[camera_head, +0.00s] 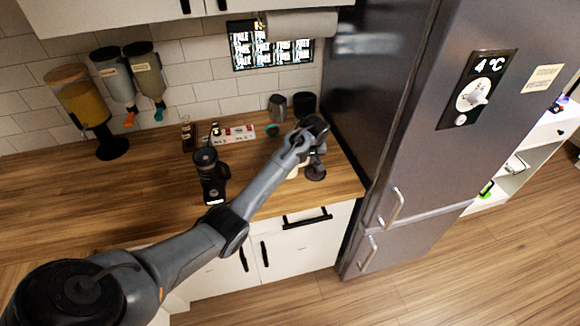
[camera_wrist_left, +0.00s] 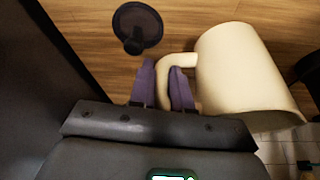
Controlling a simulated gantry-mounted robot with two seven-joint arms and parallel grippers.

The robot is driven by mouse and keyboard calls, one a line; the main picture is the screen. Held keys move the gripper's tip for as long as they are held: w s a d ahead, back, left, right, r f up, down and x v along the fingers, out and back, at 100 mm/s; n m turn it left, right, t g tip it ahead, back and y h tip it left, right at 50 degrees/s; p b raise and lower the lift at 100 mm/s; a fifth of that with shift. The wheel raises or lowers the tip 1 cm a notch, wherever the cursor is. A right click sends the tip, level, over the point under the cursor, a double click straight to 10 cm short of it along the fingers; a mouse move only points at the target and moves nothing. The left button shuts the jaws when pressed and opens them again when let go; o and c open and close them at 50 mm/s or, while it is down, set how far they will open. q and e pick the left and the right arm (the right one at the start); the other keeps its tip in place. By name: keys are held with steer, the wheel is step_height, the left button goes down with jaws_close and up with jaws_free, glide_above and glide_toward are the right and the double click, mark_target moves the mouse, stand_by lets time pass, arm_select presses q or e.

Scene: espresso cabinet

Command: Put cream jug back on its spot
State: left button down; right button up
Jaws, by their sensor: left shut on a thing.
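The cream jug (camera_wrist_left: 240,75) fills the right side of the left wrist view. Its handle sits between the two purple fingers of my left gripper (camera_wrist_left: 163,82), which are shut on it. In the head view, only a small part of the jug (camera_head: 293,172) shows behind my arm; the rest is hidden. My left gripper (camera_head: 312,155) is over the right end of the wooden counter (camera_head: 120,205), near the fridge. I cannot tell whether the jug touches the counter. My right gripper is in neither view.
A dark round object (camera_wrist_left: 138,28) with a knob lies near the jug. A metal cup (camera_head: 277,107) and a black container (camera_head: 304,103) stand behind. A black grinder-like device (camera_head: 210,175) stands left. The fridge (camera_head: 440,110) bounds the right side. The left counter is mostly clear.

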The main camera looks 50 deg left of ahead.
arm_select(q)
steer(key=a+f, duration=0.1)
steer(key=a, duration=0.1)
steer(key=s+a+f, duration=0.1)
steer(key=a, duration=0.1)
steer(key=s+a+f, duration=0.1)
steer(key=a+f, duration=0.1)
steer(key=shift+a, duration=0.2)
steer(key=shift+f, duration=1.95)
steer(key=c, duration=1.1)
jaws_free()
steer(key=shift+f, duration=0.15)
